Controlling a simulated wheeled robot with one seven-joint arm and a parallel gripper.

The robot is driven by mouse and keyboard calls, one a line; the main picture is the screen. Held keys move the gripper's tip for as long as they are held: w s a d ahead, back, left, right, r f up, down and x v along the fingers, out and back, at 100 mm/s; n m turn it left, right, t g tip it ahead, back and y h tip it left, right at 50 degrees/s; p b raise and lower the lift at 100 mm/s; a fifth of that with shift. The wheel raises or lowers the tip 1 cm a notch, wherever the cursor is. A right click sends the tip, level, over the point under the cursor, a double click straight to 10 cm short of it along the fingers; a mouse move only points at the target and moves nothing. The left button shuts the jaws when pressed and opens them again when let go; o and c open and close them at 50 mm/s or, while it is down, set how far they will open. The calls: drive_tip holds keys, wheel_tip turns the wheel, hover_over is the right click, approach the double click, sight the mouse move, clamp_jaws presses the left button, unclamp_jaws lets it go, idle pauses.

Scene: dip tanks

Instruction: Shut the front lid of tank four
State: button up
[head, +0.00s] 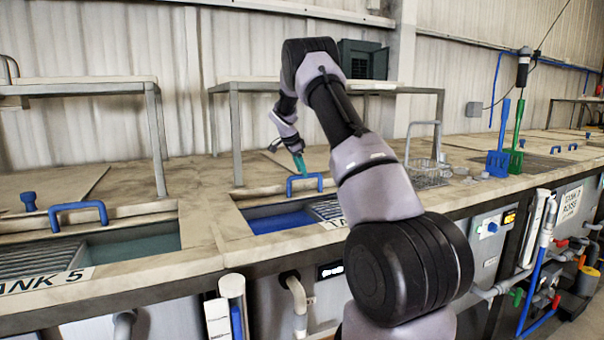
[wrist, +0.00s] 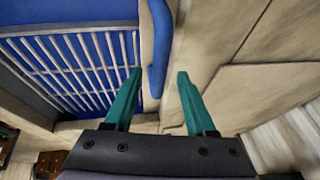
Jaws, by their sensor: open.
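A tank in the middle of the head view stands open, with blue liquid (head: 268,222) and a slatted rack inside; the rack (wrist: 80,65) also shows in the wrist view. Its label (head: 331,224) is mostly hidden by my arm, so its number cannot be read. The blue lid handle (head: 305,183) stands at the rear edge of the opening; it also shows in the wrist view (wrist: 158,45). My gripper (head: 300,167) is open and empty, its teal fingers pointing down at the handle. In the wrist view the handle lies between the two fingertips (wrist: 158,78); I cannot tell whether they touch it.
Tank 5 (head: 60,280), also open, is at the left with its own blue handle (head: 78,213). Raised metal-legged shelves (head: 85,84) stand behind both tanks. A wire basket (head: 430,175) and blue (head: 498,160) and green (head: 516,158) paddles stand to the right.

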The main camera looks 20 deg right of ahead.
drive_tip(key=shift+x, duration=0.9)
clamp_jaws()
idle(0.8)
